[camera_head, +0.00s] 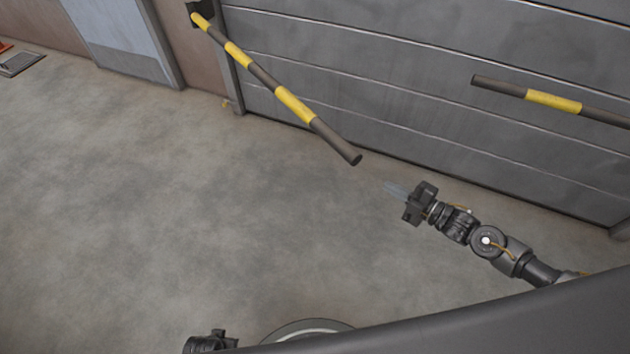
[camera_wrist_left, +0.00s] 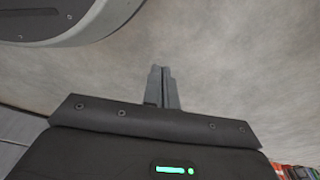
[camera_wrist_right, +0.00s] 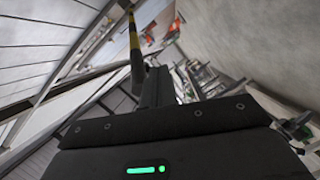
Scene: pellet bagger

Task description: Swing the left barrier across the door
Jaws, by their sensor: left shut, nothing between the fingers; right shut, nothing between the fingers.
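The left barrier (camera_head: 290,101), a yellow and black pole, is attached at the post on the door's left side and slants out toward the lower right. Its dark free end stands apart from the grey panelled door (camera_head: 400,110). My right gripper (camera_head: 393,189) is shut and empty, just right of and below that free end, with a small gap in the head view. In the right wrist view the pole (camera_wrist_right: 135,45) shows just left of the shut fingers (camera_wrist_right: 157,86). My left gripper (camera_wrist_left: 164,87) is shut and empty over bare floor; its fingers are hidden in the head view.
The right barrier (camera_head: 553,101), also yellow and black, lies across the right part of the door and runs out of frame. The floor (camera_head: 150,200) at left and centre is clear. An orange object (camera_head: 4,47) is at the far left.

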